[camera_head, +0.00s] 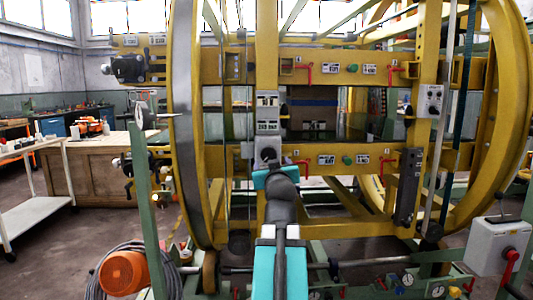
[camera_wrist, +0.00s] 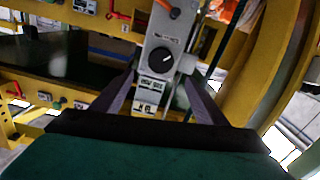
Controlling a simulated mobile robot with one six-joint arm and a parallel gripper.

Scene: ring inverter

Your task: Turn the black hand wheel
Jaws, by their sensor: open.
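A round black knob with a white pointer mark (camera_wrist: 162,62), the likely hand wheel, is on a grey panel (camera_wrist: 151,91) in the wrist view. It lies between and beyond my fingertips, with no contact visible. In the head view the knob (camera_head: 267,155) shows on the grey box of the yellow frame, just above the end of my arm. My gripper (camera_wrist: 160,79) is open and empty, its two dark fingers spread on both sides of the panel. In the head view my gripper (camera_head: 274,172) faces the panel and its fingers are largely hidden.
The large yellow ring frame (camera_head: 497,120) surrounds the panel. Red levers (camera_head: 303,168) and a green knob (camera_head: 348,160) sit on the crossbar to its right. A green post (camera_head: 146,210) and an orange motor (camera_head: 123,272) stand at the left front. A grey box (camera_head: 496,246) stands at right.

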